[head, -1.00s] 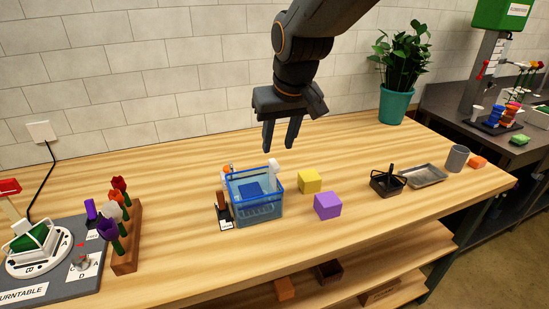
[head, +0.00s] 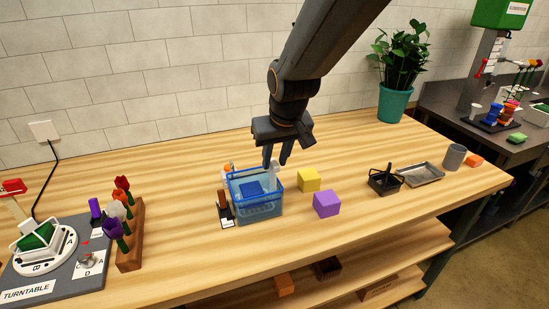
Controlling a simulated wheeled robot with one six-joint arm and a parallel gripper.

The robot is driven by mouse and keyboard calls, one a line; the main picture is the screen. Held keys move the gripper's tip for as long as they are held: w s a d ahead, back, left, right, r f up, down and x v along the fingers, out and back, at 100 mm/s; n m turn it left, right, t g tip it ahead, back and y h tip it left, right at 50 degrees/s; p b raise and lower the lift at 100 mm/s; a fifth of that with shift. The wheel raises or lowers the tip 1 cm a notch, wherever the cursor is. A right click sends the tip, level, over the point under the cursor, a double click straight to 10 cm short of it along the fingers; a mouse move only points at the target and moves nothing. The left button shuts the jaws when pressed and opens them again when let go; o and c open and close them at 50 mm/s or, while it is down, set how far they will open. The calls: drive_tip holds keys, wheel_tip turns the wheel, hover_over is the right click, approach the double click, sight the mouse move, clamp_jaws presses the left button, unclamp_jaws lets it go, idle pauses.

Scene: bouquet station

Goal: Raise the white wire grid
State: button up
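A clear blue bin (head: 258,209) stands on the wooden table with a blue block (head: 251,188) inside. A small white piece (head: 275,169) shows at the bin's back right corner; it may be part of the white wire grid, but I cannot make out the grid's wires. My gripper (head: 275,162) points down over that corner, its two fingers apart. The fingertips are at or just above the white piece; I cannot tell whether they touch it.
A yellow block (head: 309,179) and a purple block (head: 327,203) sit right of the bin. A small brown-topped item (head: 224,206) stands close on its left. A flower rack (head: 131,240) and turntable (head: 45,255) are farther left. A black caddy (head: 384,183) and metal tray (head: 420,174) are to the right.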

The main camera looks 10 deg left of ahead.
clamp_jaws()
drive_tip(key=shift+r, duration=0.15)
wheel_tip(320, 180, up, 8)
drive_tip(key=p, duration=0.4)
drive_tip(key=shift+f, duration=0.2)
drive_tip(key=shift+w+a+r, duration=0.1)
drive_tip(key=shift+o, duration=0.8)
unclamp_jaws()
drive_tip(key=shift+r, duration=0.1)
drive_tip(key=shift+o, duration=0.7)
